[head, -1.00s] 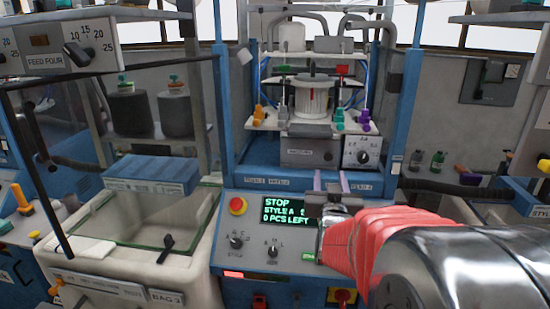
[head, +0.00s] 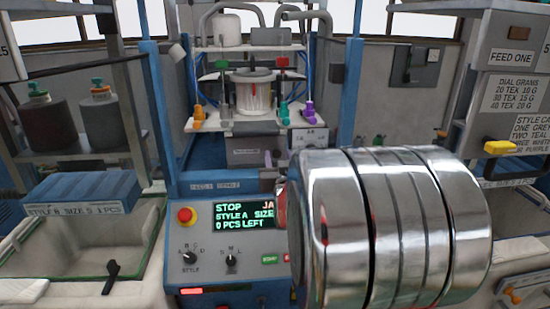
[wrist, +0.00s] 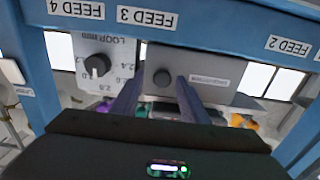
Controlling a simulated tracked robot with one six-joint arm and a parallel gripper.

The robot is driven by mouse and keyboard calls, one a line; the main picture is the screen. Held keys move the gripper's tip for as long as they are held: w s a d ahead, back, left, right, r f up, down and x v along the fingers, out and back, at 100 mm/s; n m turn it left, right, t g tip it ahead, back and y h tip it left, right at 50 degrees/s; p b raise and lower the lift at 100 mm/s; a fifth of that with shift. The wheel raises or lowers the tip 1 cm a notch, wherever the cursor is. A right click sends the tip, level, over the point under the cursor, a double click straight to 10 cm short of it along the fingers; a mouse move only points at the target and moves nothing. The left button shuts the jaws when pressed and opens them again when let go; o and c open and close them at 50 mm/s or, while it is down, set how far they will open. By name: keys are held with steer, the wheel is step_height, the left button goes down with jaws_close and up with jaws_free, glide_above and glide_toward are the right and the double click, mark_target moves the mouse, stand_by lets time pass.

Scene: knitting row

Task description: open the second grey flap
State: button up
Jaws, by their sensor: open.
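A grey front panel (wrist: 215,75) with a round dark knob and a small label shows upside down in the wrist view, under a blue beam. It also shows in the head view (head: 250,150), partly behind my arm. Nothing in view is plainly marked as the second grey flap, and I cannot tell whether this panel is it. My gripper (wrist: 157,103) is open, its two purplish fingers spread before the panel with nothing between them. Whether they touch the panel is unclear.
A LOOP dial plate (wrist: 103,72) is beside the panel. The console screen (head: 244,217) reads STOP, 0 PCS LEFT; a red button (head: 186,215) sits left of it. Coloured yarn guides (head: 307,113) line the shelf above. A blue box (head: 82,190) and bin stand left.

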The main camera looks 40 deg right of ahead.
steer(key=shift+a, duration=0.1)
steer(key=shift+c, duration=0.5)
steer(key=shift+w, duration=0.1)
jaws_close()
